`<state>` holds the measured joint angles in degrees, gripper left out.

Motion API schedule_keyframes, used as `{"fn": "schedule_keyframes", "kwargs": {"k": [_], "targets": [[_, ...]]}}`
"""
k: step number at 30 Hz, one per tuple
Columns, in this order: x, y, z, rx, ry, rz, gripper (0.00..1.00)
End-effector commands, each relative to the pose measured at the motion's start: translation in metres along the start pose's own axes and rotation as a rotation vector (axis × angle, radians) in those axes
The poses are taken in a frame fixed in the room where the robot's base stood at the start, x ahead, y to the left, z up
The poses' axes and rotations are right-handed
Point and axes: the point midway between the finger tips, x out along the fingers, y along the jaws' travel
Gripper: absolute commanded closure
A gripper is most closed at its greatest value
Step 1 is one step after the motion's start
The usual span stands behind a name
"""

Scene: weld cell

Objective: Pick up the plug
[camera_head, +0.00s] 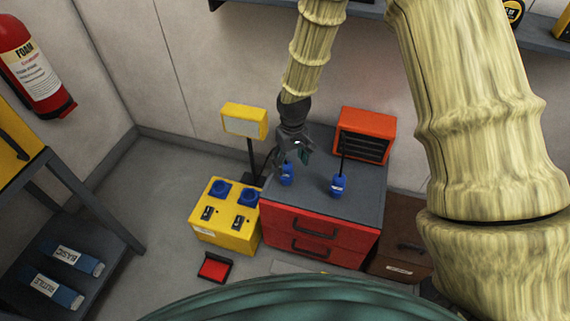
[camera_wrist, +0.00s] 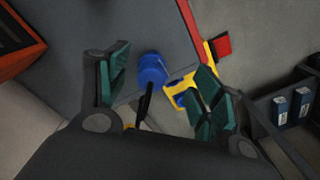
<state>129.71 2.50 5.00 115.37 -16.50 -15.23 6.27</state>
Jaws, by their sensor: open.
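Two blue plugs stand on the grey top of the red drawer cabinet (camera_head: 355,203). The left plug (camera_head: 286,176) is just below and beside my gripper (camera_head: 303,153), which partly overlaps it. The right plug (camera_head: 338,186) stands apart with a black stalk rising from it. In the wrist view, one blue plug (camera_wrist: 152,68) with a black stalk shows beyond and between the open green-padded fingers (camera_wrist: 160,92), not touching them. It looks like the left plug. My gripper is open and empty.
A yellow socket box (camera_head: 222,228) with blue sockets stands left of the cabinet, a yellow lamp (camera_head: 244,121) behind it. An orange-red unit (camera_head: 366,135) sits at the cabinet's back. A red pad (camera_head: 214,267) lies on the floor. A shelf (camera_head: 75,255) holds electrode packs at left.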

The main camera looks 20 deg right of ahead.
Motion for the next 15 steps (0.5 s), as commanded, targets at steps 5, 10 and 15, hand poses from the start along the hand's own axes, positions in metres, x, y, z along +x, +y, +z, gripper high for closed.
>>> {"fn": "schedule_keyframes", "kwargs": {"k": [5,10,15], "targets": [[-0.023,0.007,-0.016,-0.007,0.000,0.019,0.34],[-0.013,0.013,-0.014,-0.001,-0.004,0.021,0.34],[0.011,0.015,-0.013,0.004,-0.004,0.021,0.34]]}}
